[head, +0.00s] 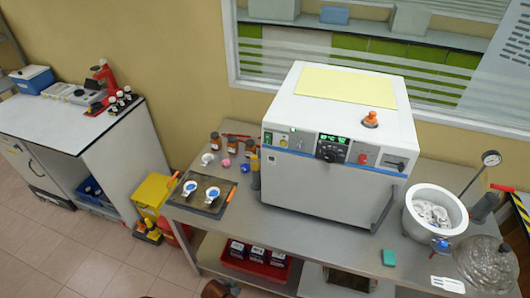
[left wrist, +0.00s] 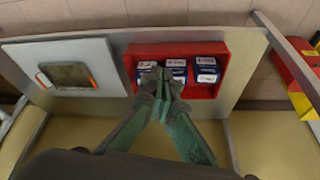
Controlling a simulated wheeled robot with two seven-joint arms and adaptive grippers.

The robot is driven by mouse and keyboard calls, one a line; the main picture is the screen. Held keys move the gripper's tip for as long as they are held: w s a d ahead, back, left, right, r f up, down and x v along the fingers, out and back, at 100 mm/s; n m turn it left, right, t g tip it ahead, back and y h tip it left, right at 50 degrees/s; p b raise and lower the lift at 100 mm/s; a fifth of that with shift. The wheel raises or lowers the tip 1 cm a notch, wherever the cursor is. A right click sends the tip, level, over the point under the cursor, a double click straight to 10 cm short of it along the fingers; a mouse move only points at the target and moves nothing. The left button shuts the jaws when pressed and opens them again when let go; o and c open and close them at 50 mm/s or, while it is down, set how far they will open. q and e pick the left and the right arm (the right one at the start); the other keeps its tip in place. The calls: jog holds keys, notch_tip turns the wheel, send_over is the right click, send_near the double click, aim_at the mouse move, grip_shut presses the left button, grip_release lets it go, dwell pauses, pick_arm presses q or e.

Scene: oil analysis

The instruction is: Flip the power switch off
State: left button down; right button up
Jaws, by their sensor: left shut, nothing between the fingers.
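A white box-shaped machine (head: 335,195) stands on the grey bench in the head view. Its front panel has a green-lit control (head: 283,141) at the left, a lit green display (head: 333,139), a black knob (head: 330,152), a red button (head: 362,158) and a dark lever-like part (head: 395,164) at the right. Which of these is the power switch I cannot tell. My left gripper (left wrist: 165,75) shows in the left wrist view, its fingers together and empty, in front of a red tray; contact is unclear. The panel is outside that view. My right gripper is not in view.
The red tray (left wrist: 220,52) holds several blue-and-white boxes on the lower shelf, beside a white board (left wrist: 105,55). An orange-topped part (head: 371,119) sits on the machine.

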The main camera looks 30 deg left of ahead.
aim_at(268, 139)
pick_arm(q)
jog(key=w+r+t, duration=0.2)
jog(key=w+r, duration=0.1)
jog(key=r, duration=1.2)
jog(key=w+d+r+m+t+h, duration=0.1)
jog(key=w+r+t, duration=0.4)
jog(key=w+r, duration=0.5)
jog(key=w+d+r+t, duration=0.2)
jog(key=w+r+t, duration=0.45)
jog(key=r, duration=0.55)
jog(key=a+r+n+t+y, duration=0.2)
jog(key=r+t+y, duration=0.1)
jog(key=r, duration=0.4)
jog(key=a+r+n+t+y, duration=0.2)
jog(key=r+t+y, duration=0.2)
jog(key=r, duration=0.4)
jog(key=shift+a+n, duration=0.25)
jog(key=shift+n, duration=0.05)
jog(key=w+f+p+x, duration=0.1)
jog(key=f+p+x, duration=0.1)
jog(key=x, duration=1)
jog(key=shift+w+a+r+p, duration=0.25)
jog(key=shift+w+p, duration=0.25)
jog(key=shift+w, duration=0.15)
